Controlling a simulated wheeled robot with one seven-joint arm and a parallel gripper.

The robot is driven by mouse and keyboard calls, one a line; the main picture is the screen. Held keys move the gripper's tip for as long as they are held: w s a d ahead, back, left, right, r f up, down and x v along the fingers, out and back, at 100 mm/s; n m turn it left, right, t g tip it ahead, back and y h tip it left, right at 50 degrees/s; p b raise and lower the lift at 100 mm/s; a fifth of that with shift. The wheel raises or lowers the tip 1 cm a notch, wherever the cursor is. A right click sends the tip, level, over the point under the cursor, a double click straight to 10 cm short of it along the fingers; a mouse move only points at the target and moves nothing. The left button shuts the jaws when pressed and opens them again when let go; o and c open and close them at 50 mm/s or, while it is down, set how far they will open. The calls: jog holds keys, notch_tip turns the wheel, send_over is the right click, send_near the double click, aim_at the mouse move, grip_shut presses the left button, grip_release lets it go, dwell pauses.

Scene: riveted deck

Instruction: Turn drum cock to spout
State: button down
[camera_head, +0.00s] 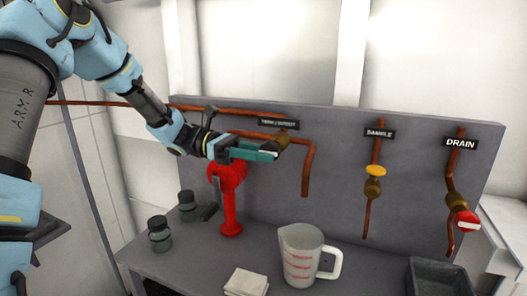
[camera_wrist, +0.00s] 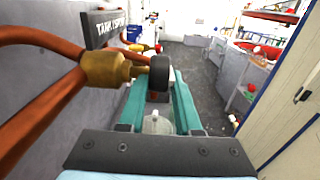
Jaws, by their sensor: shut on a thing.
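The brass cock (camera_head: 284,141) sits on the copper pipe under a black label that ends in "SPOUT", on the grey back panel. My gripper (camera_head: 265,151) reaches in from the left in front of the cock. In the wrist view its teal fingers (camera_wrist: 158,92) stand on both sides of the handle, shut on it. In the head view the handle is hidden by my gripper.
A red stand (camera_head: 230,203) rises just below my gripper. The SAMPLE valve (camera_head: 373,186) and DRAIN valve (camera_head: 457,200) are to the right. A measuring jug (camera_head: 303,254), folded cloth (camera_head: 246,282), two jars (camera_head: 160,236) and a dark tray (camera_head: 439,278) are on the bench.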

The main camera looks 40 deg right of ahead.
dwell(0.3)
jog(key=c, duration=0.6)
grip_release()
jog(key=b+v, duration=0.3)
jog(key=v, duration=0.7)
jog(key=shift+w+a+f, duration=0.2)
jog(key=shift+w, duration=0.15)
